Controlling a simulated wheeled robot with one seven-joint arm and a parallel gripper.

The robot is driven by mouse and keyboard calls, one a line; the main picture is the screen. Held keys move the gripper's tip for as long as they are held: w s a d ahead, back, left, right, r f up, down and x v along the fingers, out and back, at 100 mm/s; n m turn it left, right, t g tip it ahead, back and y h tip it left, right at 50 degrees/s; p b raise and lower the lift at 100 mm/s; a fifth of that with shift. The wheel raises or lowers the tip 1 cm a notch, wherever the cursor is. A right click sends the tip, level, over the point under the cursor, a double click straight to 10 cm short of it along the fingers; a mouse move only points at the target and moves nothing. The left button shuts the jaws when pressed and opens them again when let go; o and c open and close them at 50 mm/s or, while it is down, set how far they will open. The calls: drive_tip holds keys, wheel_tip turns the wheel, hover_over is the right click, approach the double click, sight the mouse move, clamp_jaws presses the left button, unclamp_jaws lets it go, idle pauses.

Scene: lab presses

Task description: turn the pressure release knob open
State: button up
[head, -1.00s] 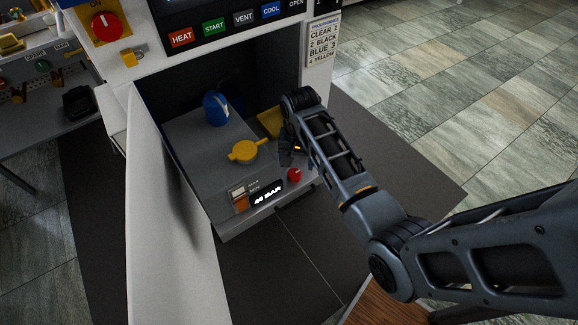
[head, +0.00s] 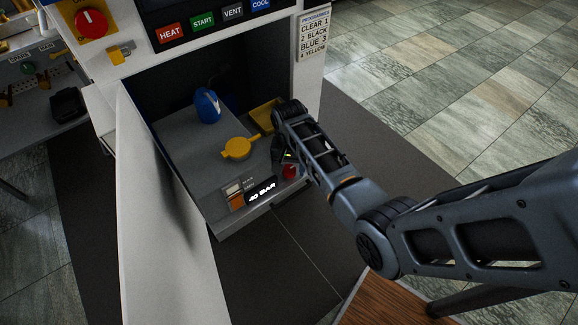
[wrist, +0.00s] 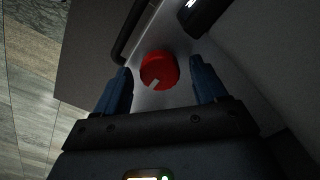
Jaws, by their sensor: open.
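A small red knob (head: 290,172) sits on the front panel of the press, just right of the "40 BAR" display (head: 261,191). My gripper (head: 283,158) is at the knob in the head view, partly hidden by my wrist. In the wrist view my gripper (wrist: 160,82) is open, one blue finger on each side of the knob, with a visible gap on both sides. Whether the fingertips reach down around it I cannot tell.
Inside the press bay stand a blue jug-like item (head: 207,106), a yellow round handle (head: 239,148) and a yellow block (head: 265,114). An open white door (head: 160,200) is on the left. A larger red dial (head: 90,23) is up left. A dark handle bar (wrist: 130,32) lies near the knob.

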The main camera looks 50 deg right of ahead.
drive_tip(key=c, duration=1.1)
drive_tip(key=shift+o, duration=0.2)
drive_tip(key=shift+n, duration=0.3)
drive_tip(key=n+p, duration=0.2)
drive_tip(key=n, duration=0.1)
drive_tip(key=shift+r, duration=0.1)
drive_tip(key=n+p, duration=0.1)
drive_tip(key=n, duration=0.4)
drive_tip(key=shift+p, duration=0.35)
drive_tip(key=n+p, duration=0.1)
drive_tip(key=n, duration=0.8)
drive_tip(key=shift+p, duration=0.4)
drive_tip(key=shift+n, duration=0.3)
